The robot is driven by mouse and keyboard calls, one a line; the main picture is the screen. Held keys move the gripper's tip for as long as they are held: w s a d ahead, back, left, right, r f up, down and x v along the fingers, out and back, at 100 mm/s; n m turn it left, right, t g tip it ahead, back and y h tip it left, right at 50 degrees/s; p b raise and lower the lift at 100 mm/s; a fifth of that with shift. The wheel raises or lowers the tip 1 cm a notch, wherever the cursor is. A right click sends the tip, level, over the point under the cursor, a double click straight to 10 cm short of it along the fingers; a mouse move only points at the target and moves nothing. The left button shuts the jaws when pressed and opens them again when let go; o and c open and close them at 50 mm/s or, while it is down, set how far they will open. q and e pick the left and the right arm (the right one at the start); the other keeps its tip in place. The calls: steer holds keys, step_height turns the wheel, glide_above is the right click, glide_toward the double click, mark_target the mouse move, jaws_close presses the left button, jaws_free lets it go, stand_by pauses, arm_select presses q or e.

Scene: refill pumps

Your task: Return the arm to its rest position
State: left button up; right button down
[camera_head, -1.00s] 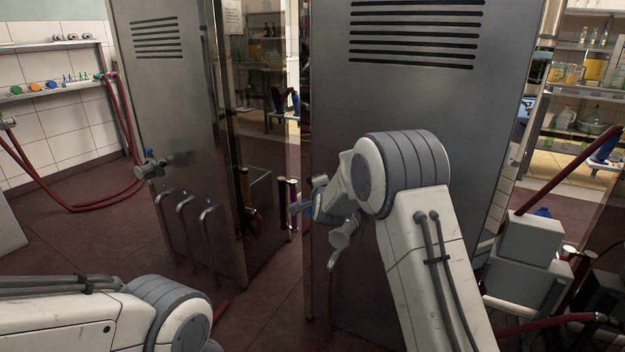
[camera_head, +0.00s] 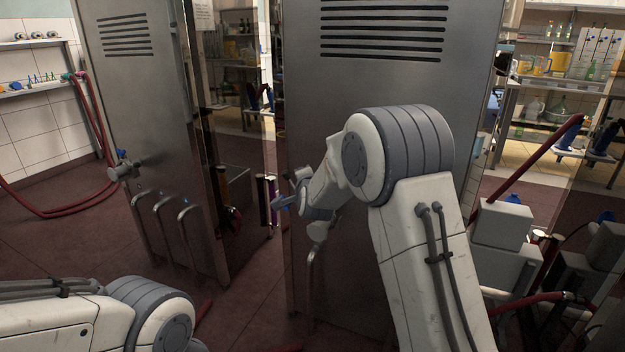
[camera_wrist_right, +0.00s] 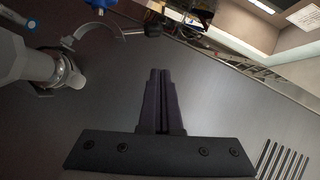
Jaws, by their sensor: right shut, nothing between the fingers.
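My right arm (camera_head: 400,155) reaches from the bottom right and bends at its big grey joint in front of a steel door. Its wrist end (camera_head: 318,205) is by the door's left edge, close to a metal handle (camera_head: 313,255). The head view does not show the fingers clearly. In the right wrist view my right gripper (camera_wrist_right: 161,72) has its dark fingers together with nothing between them, in front of the grey steel face. My left arm (camera_head: 150,310) shows only in part at the bottom left; its gripper is out of frame.
Red hoses (camera_head: 95,140) hang from the wall shelf (camera_head: 35,88). Grey boxes (camera_head: 503,225) stand at right. Dark red floor (camera_head: 60,235) is open at left.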

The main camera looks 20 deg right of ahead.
steer(key=d+r+v, duration=0.1)
steer(key=v, duration=0.6)
steer(key=s+a+f+n+g+y, duration=0.35)
steer(key=s+a+n, duration=0.25)
steer(key=s+a, duration=0.3)
steer(key=s+a+f+n+g+y, duration=0.25)
steer(key=s+a+n+g, duration=0.3)
steer(key=s+a, duration=0.35)
steer(key=s+d+f+n+g+h, duration=0.15)
steer(key=s+n, duration=0.25)
steer(key=s, duration=0.5)
steer(key=s+d+f+n+g+h+p, duration=0.1)
steer(key=s+n+g, duration=0.25)
steer(key=s, duration=0.45)
steer(key=s+d+f+n+g+h, duration=0.1)
steer(key=s+n+g, duration=0.1)
steer(key=s+n, duration=0.5)
step_height(320, 180, up, 28)
steer(key=s+m+p, duration=0.1)
steer(key=m+p, duration=0.1)
steer(key=p, duration=2.6)
steer(key=shift+m, duration=0.4)
steer(key=shift+y, duration=0.25)
steer(key=shift+a, duration=0.15)
